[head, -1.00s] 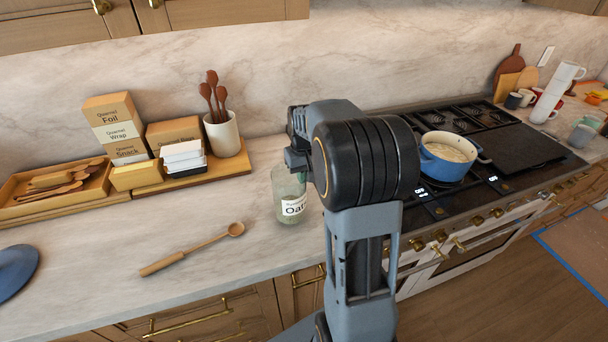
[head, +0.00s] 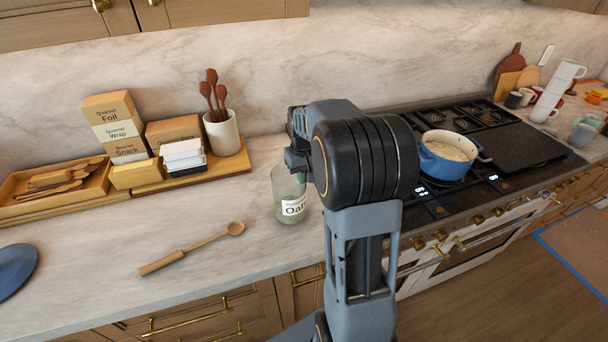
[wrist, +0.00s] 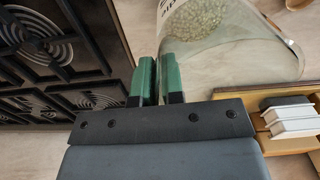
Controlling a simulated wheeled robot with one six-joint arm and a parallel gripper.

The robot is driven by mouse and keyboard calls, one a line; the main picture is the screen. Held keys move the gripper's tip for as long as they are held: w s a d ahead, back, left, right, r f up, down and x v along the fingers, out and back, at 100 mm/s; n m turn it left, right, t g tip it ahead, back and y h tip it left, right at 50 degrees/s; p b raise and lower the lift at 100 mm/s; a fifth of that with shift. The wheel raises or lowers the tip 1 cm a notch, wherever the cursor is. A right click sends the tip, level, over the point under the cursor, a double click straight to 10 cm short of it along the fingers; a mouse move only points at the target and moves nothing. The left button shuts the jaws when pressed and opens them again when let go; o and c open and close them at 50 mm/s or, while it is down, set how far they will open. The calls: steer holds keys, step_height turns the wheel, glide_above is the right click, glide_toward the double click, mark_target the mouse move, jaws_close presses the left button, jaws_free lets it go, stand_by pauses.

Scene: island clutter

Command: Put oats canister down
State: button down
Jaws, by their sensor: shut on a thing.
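The oats canister (head: 284,187) is a clear glass jar with a white label reading "Oat". In the head view it is upright over the counter just left of the stove, partly hidden behind my arm. Its base is at or very close to the counter; I cannot tell if it touches. In the wrist view the clear jar (wrist: 238,52) shows pale oats inside. My gripper (wrist: 158,78) has green fingers close together at the jar's edge, shut on the canister. The exact contact is hard to see, and the fingertips are hidden in the head view.
A wooden spoon (head: 190,249) lies on the counter left of the canister. A wooden board (head: 237,161) with a utensil crock (head: 222,133) and boxes stands behind left. A blue pot (head: 445,161) sits on the stove at right. Bare counter surrounds the spoon.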

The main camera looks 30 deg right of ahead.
steer(key=shift+f, duration=0.4)
stand_by(0.4)
steer(key=c, duration=1.2)
jaws_free()
steer(key=shift+o, duration=0.2)
step_height(320, 180, up, 14)
steer(key=b, duration=0.1)
steer(key=shift+f, duration=0.1)
